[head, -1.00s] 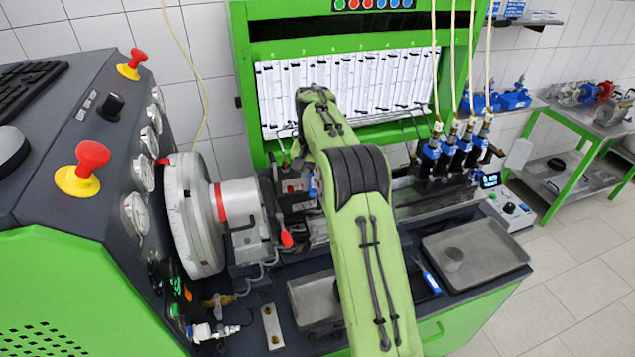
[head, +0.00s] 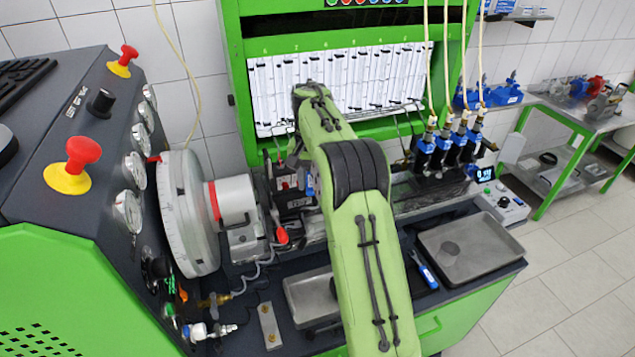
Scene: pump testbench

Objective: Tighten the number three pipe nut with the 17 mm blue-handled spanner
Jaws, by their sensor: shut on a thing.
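My gripper is hidden behind my own green arm, which reaches over the middle of the bench towards the pump. A small blue piece (head: 310,186) shows just left of my arm, beside the pump (head: 290,188); I cannot tell whether it is a spanner handle. A blue-handled tool (head: 428,276) lies on the dark bench top right of my arm, by the large tray. Its size mark is too small to read. The pipe nuts on the pump cannot be made out, and number three is not identifiable from here.
A large grey flywheel (head: 187,215) stands left of the pump. A grey metal tray (head: 462,250) holding a small cup is at the right, and a smaller tray (head: 312,294) is left of my arm. Blue injectors (head: 448,150) with pale hoses stand at the back right.

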